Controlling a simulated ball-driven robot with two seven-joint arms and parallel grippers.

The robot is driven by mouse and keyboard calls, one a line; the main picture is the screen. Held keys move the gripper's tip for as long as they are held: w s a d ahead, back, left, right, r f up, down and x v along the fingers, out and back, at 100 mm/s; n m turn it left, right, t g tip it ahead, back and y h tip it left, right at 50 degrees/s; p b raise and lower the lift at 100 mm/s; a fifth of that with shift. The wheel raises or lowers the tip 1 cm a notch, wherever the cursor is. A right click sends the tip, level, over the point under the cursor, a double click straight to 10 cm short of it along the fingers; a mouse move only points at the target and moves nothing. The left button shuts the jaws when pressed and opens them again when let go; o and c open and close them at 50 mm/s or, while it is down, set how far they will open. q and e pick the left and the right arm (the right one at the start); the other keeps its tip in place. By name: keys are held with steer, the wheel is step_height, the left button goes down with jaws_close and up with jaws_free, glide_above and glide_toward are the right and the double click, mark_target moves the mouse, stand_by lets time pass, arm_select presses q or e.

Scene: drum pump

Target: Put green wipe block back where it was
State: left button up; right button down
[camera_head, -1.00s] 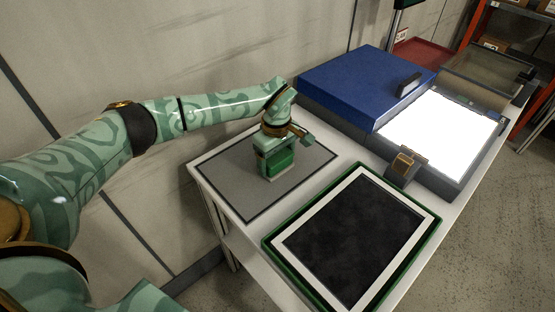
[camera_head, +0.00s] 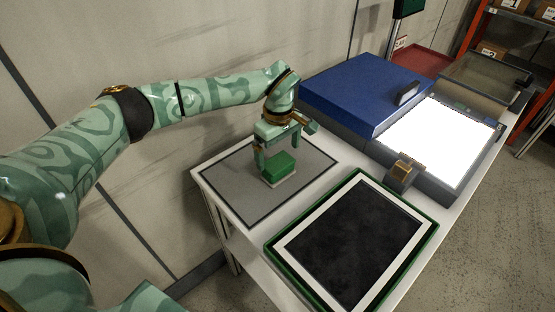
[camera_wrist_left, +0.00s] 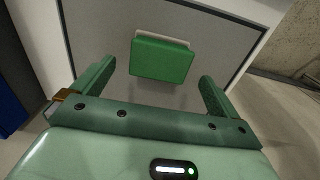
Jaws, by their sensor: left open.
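The green wipe block (camera_head: 279,165) sits on the grey mat (camera_head: 236,189) at the left end of the white table. It has a pale base layer. My left gripper (camera_head: 279,158) is above the block, with its fingers spread. In the left wrist view the green block (camera_wrist_left: 161,59) lies beyond and between the two open fingertips (camera_wrist_left: 158,80), with a gap on both sides. Nothing is held. My right gripper is not in view.
A framed dark screen (camera_head: 351,245) with a green border lies to the right of the mat. A blue-lidded box (camera_head: 360,88) with a bright white panel (camera_head: 440,138) stands behind. A small brown-and-grey block (camera_head: 402,174) sits between them.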

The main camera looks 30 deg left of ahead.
mark_target(278, 162)
arm_select(q)
step_height(278, 162, up, 6)
steer(key=p, duration=0.1)
steer(key=shift+r, duration=0.15)
stand_by(0.4)
